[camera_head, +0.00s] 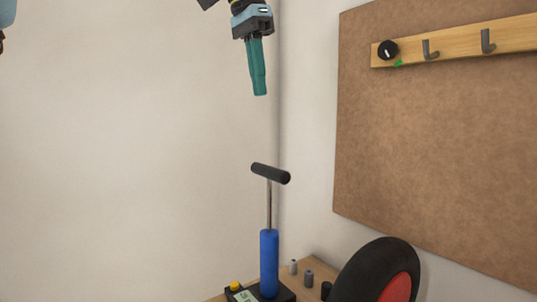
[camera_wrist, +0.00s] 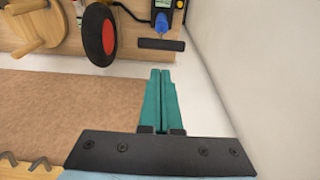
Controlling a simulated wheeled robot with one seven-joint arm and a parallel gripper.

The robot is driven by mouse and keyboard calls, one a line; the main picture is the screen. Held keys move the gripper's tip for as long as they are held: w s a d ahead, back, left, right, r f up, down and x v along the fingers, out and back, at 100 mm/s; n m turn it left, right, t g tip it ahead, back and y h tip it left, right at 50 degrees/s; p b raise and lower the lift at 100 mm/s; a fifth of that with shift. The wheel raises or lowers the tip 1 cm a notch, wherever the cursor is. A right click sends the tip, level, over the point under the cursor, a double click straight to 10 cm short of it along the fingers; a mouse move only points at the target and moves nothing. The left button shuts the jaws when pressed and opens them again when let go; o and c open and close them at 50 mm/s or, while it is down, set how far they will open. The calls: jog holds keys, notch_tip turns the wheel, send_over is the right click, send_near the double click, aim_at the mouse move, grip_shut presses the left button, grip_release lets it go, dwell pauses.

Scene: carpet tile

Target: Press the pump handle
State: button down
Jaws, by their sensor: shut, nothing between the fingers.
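The pump has a blue cylinder (camera_head: 269,262), a thin metal rod (camera_head: 269,205) and a black T-shaped handle (camera_head: 270,174). The rod is extended, so the handle stands well above the cylinder. My gripper (camera_head: 260,93) has teal fingers, shut with nothing between them. It points down and hangs above the handle with a clear gap. In the wrist view, my shut fingertips (camera_wrist: 160,72) lie just below the black handle (camera_wrist: 162,45), apart from it in the picture. The blue cylinder (camera_wrist: 162,22) shows behind the handle.
A black wheel with a red hub (camera_head: 397,288) stands right of the pump on the wooden bench (camera_head: 318,266). Small grey cylinders (camera_head: 309,276) sit between them. A brown board (camera_head: 440,140) with a hook rail (camera_head: 460,42) is at right. A wooden object (camera_wrist: 38,30) shows in the wrist view.

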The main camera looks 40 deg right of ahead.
jog(key=shift+a+r, duration=0.1)
dwell(0.3)
send_over(269, 226)
notch_tip(269, 226, down, 14)
jog(key=shift+w+a+r, duration=0.1)
dwell(0.3)
notch_tip(269, 226, down, 13)
jog(key=b, duration=0.6)
jog(key=shift+a, duration=0.1)
jog(key=shift+b, duration=0.3)
